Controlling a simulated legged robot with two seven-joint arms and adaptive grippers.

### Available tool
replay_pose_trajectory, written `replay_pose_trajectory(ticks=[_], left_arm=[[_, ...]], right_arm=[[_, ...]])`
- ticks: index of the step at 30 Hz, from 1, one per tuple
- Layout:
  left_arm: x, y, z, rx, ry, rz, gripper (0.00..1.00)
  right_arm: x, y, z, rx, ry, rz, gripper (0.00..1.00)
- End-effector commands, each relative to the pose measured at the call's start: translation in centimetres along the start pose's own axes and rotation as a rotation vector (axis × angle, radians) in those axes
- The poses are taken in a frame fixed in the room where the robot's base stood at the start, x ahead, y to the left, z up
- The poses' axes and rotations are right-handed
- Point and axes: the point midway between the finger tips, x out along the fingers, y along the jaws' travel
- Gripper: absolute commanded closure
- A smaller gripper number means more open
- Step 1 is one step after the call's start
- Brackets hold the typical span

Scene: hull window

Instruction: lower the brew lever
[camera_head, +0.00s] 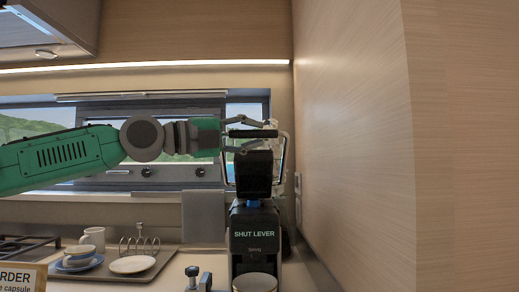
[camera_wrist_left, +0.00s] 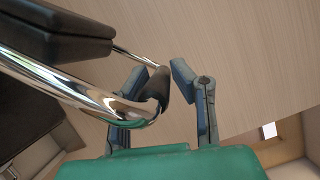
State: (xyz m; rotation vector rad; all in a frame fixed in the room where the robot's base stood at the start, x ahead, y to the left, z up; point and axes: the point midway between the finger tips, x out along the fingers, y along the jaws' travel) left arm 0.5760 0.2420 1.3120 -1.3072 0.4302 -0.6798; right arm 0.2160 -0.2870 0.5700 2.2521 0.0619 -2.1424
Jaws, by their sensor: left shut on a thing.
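The coffee machine (camera_head: 255,240) stands at the lower centre, its front reading "SHUT LEVER". Its brew lever (camera_head: 284,160) is a chrome loop standing up above the dark head, which is tilted open. The lever's chrome arm (camera_wrist_left: 75,88) and dark grip (camera_wrist_left: 157,90) also show in the left wrist view. My left gripper (camera_head: 265,133) comes in from the left at the top of the lever. In the wrist view my left gripper (camera_wrist_left: 158,75) has a finger on each side of the dark grip and is shut on it. The fingers partly hide the lever top. My right gripper is out of view.
A wooden wall panel (camera_head: 350,130) rises close on the right. A window with a frame runs behind my arm.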

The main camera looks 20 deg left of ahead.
Motion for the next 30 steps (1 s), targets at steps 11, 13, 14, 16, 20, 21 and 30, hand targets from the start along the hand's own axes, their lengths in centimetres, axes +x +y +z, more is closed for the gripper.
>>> replay_pose_trajectory(ticks=[11, 13, 14, 16, 20, 21, 30], left_arm=[[-2.3, 6.5, -4.2, 0.320, -0.013, -0.134, 1.00], [-2.5, 7.5, -4.9, 0.375, -0.013, -0.157, 1.00], [-2.6, 7.9, -5.1, 0.399, -0.013, -0.168, 1.00], [-2.8, 8.9, -5.5, 0.450, -0.014, -0.189, 1.00], [-3.0, 10.6, -6.2, 0.537, -0.014, -0.224, 1.00], [-3.1, 11.0, -6.4, 0.560, -0.015, -0.233, 1.00], [-3.4, 13.1, -6.8, 0.672, -0.017, -0.281, 1.00]], right_arm=[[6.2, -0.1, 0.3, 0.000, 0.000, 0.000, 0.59], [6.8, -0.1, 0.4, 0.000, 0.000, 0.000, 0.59], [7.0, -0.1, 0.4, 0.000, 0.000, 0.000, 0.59], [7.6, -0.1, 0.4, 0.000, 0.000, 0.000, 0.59], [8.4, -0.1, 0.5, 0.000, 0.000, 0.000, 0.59], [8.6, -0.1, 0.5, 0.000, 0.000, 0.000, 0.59], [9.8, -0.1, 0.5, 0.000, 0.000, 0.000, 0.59]])
